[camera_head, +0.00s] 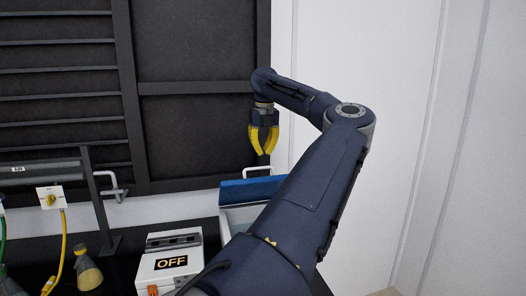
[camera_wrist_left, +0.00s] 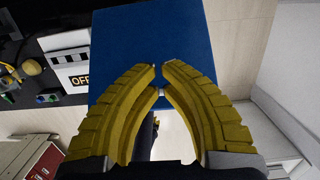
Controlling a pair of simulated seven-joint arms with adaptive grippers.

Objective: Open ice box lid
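The ice box (camera_head: 233,219) is a pale box partly hidden behind my arm in the head view. A pale handle (camera_head: 258,170) stands at the lid's top edge. My left gripper (camera_head: 264,153) points down just above the handle and looks apart from it. In the left wrist view the blue lid (camera_wrist_left: 150,30) fills the area beyond the yellow fingers (camera_wrist_left: 160,68). Their tips are close together with a narrow gap, holding nothing visible. My right gripper is out of view.
A white box marked OFF (camera_head: 170,265) stands left of the ice box. A yellow-filled flask (camera_head: 88,270) and a valve with a yellow hose (camera_head: 50,198) are farther left. A dark panelled wall (camera_head: 195,120) is behind, and a white wall (camera_head: 410,90) is at the right.

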